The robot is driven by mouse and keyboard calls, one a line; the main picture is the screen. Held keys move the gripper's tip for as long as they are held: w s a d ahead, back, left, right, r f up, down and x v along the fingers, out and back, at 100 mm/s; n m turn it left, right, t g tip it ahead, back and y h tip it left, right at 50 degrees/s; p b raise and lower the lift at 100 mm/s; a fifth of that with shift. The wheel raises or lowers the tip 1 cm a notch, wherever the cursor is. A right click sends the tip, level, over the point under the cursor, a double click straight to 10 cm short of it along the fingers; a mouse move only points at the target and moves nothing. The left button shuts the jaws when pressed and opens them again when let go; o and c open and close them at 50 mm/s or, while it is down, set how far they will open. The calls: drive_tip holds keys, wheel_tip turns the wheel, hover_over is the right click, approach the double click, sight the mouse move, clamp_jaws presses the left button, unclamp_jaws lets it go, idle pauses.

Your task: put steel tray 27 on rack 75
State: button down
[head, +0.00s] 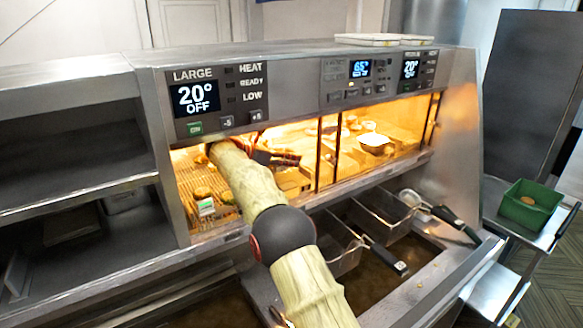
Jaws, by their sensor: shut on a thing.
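My arm reaches into the lit warming cabinet through its left opening. My gripper (277,158), dark with red parts, is partly hidden behind my pale arm link. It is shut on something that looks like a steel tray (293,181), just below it. The tray's outline is mostly lost in the glow and I cannot read a number on it. A wire rack (190,170) lies in the left part of the cabinet, with a small white and green tag (206,207) at its front. No rack number is readable. Whether the held tray touches the rack cannot be told.
A small metal pan (375,142) with pale contents stands in the cabinet's right part. Dark posts (328,152) divide the opening. Fry baskets (385,214) with handles sit below, right of my arm. A green bin (530,204) stands far right. Empty shelves (70,130) are at left.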

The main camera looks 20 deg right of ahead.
sight(290, 168)
drive_tip(key=shift+w+d, duration=0.1)
drive_tip(key=shift+w, duration=0.25)
drive_tip(key=shift+f+b, duration=0.45)
drive_tip(key=shift+f, duration=1.2)
drive_tip(key=shift+f, duration=0.1)
drive_tip(key=c, duration=2)
unclamp_jaws()
drive_tip(key=shift+f, duration=0.1)
drive_tip(key=shift+c, duration=0.2)
drive_tip(key=shift+o, duration=0.2)
drive_tip(key=shift+s+a+r, duration=0.1)
drive_tip(key=shift+a+r, duration=0.2)
drive_tip(key=shift+a, duration=0.1)
drive_tip(key=p+v, duration=0.1)
drive_tip(key=v, duration=0.5)
drive_tip(key=shift+a+r, duration=0.1)
drive_tip(key=shift+a, duration=0.25)
